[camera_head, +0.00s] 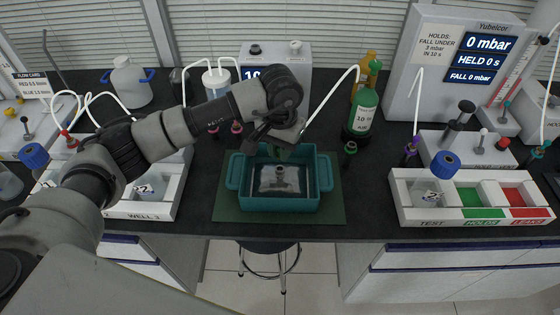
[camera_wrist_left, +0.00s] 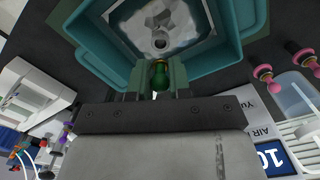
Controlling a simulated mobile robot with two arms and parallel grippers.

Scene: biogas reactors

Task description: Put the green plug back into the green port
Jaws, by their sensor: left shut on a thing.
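My left gripper (camera_head: 283,150) reaches over the back part of the teal tub and points down. In the left wrist view its fingers (camera_wrist_left: 158,85) are shut on a green plug (camera_wrist_left: 161,76), at the tub's rim in that picture. In the head view the plug is hidden or too small to make out. The teal tub (camera_head: 279,204) holds a clear bag-like item (camera_head: 279,186) with a grey fitting, which also shows in the wrist view (camera_wrist_left: 160,42). I cannot tell which opening is the green port. My right gripper is not in view.
The tub stands on a green mat (camera_head: 230,216). Right of it are a small green-topped piece (camera_head: 350,150) and a green bottle (camera_head: 364,108). A white tray labelled TEST (camera_head: 420,215) is at right, a WELL tray (camera_head: 150,212) at left. Pink-topped pieces (camera_head: 237,127) stand behind.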

